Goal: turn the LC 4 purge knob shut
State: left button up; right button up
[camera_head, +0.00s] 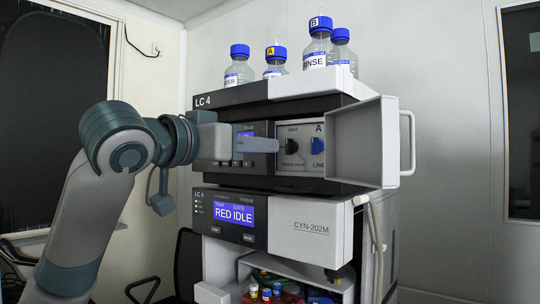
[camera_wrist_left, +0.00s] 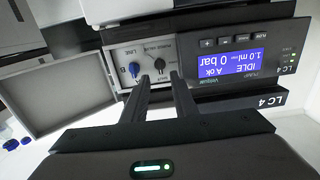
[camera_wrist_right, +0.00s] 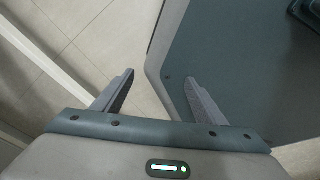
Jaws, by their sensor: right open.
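The LC 4 stack (camera_head: 230,97) stands ahead of me, with its pump door (camera_head: 352,143) swung open to the right. Inside is a pale valve panel with a black purge knob (camera_head: 291,146), and a blue part (camera_head: 317,146) marked LINE. My left gripper (camera_head: 276,145) reaches in from the left toward the black knob. In the left wrist view its fingers are apart, with the black knob (camera_wrist_left: 160,63) just beyond and between the tips. I see no clear contact, and the knob's pointer direction is hard to tell. My right gripper (camera_wrist_right: 160,90) is open and empty above the floor.
Blue-capped bottles (camera_head: 315,45) stand on top of the stack. A lower module (camera_head: 310,228) has a lit display (camera_head: 233,214) reading IDLE. The open door walls off the right side. The pump display (camera_wrist_left: 232,62) reads IDLE and 0 bar.

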pick_arm(q)
jog(key=b+v, duration=0.3)
jog(key=v, duration=0.6)
jog(key=shift+s+a, duration=0.2)
jog(key=shift+s, duration=0.05)
pick_arm(e)
jog(key=w+a+r+t+y, duration=0.1)
jog(key=w+a+t, duration=0.2)
jog(key=w, duration=0.8)
jog(key=shift+w+a+r, duration=0.2)
jog(key=shift+w+a, duration=0.05)
jog(key=shift+a, duration=0.6)
